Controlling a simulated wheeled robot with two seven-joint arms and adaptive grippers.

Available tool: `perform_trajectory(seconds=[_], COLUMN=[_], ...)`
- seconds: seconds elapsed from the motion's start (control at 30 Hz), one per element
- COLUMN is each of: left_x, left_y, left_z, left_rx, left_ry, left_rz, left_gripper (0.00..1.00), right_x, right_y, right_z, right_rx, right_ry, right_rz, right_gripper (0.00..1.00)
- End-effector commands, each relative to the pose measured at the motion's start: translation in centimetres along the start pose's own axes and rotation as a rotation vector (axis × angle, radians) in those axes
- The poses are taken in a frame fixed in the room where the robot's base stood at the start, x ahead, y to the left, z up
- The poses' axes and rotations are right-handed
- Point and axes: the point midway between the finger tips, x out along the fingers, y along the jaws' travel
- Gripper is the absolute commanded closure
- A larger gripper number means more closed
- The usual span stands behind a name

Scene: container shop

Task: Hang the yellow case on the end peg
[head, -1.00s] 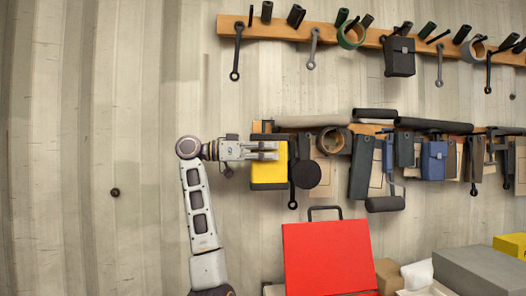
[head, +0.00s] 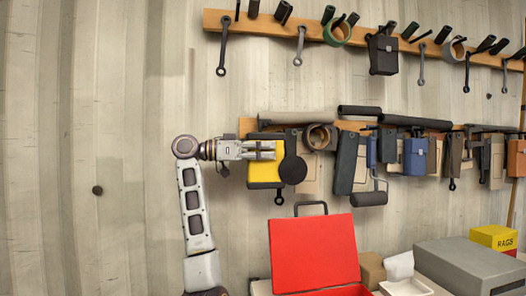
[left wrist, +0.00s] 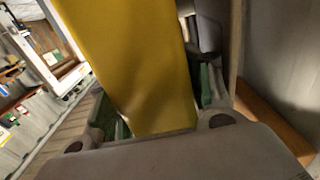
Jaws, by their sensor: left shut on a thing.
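The yellow case (head: 265,173) is at the left end of the lower wooden rail (head: 247,127) in the head view. My left gripper (head: 262,150) is in front of its upper part, shut on it. In the left wrist view the yellow case (left wrist: 135,65) fills the space between the fingers (left wrist: 158,115). A round black paddle-like thing (head: 293,168) overlaps the case's right side. The end peg and the top of the case are hidden behind the gripper, so I cannot tell whether the case is on the peg. My right gripper is not in view.
The lower rail is crowded to the right, with a tape roll (head: 319,137), a blue case (head: 416,158) and a roller (head: 369,198). An open red case (head: 313,252) stands below. An upper rail (head: 265,29) holds several tools.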

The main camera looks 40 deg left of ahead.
Motion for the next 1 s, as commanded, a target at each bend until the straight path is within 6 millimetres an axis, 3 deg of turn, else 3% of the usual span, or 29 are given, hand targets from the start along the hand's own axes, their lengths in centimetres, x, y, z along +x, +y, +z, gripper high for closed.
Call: perform_trajectory(seconds=[0.43,0.47,0.6,0.63,1.0], left_x=[0.09,0.09,0.08,0.08,0.00], left_y=[0.02,0.02,0.02,0.02,-0.03], left_z=[0.20,0.20,0.20,0.20,0.29], left_rx=[0.000,0.000,-0.001,-0.001,-0.002], left_ry=[-0.001,-0.001,-0.001,-0.001,-0.003], left_rz=[0.001,0.001,0.001,0.001,0.001], left_gripper=[0.89,0.46,0.28,0.25,0.25], right_x=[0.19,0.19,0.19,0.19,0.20], right_y=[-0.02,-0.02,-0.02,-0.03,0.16], right_z=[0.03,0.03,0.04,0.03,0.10], right_rx=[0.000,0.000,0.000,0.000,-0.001], right_ry=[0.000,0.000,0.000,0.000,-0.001], right_rz=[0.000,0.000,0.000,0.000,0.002], right_gripper=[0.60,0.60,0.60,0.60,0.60])
